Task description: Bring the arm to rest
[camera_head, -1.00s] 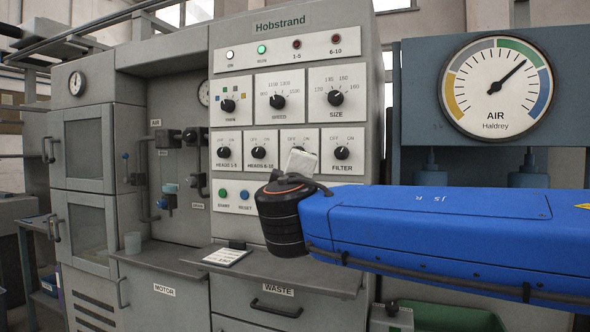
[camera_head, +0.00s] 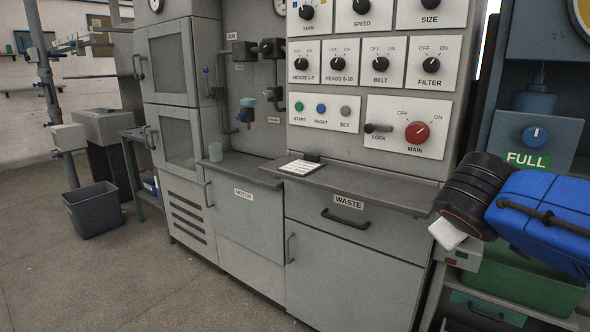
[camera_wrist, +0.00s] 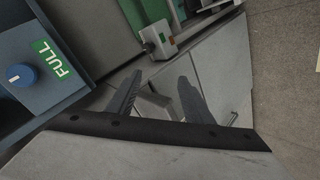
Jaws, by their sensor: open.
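My blue arm (camera_head: 545,215) reaches in from the right edge in the head view, with its black ringed joint (camera_head: 475,197) in front of the machine's right side. A pale part hangs below that joint; my gripper's fingers cannot be made out there. In the wrist view my gripper (camera_wrist: 157,98) has its two dark fingers spread apart. Nothing is held between them. Grey cabinet panels lie beyond the fingertips.
The winder's control panel (camera_head: 370,75) and its grey shelf (camera_head: 375,188) stand left of my arm. A green bin (camera_head: 530,280) lies below the arm. A blue FULL knob (camera_head: 535,137) is just above it. A grey bucket (camera_head: 93,210) stands on open floor at left.

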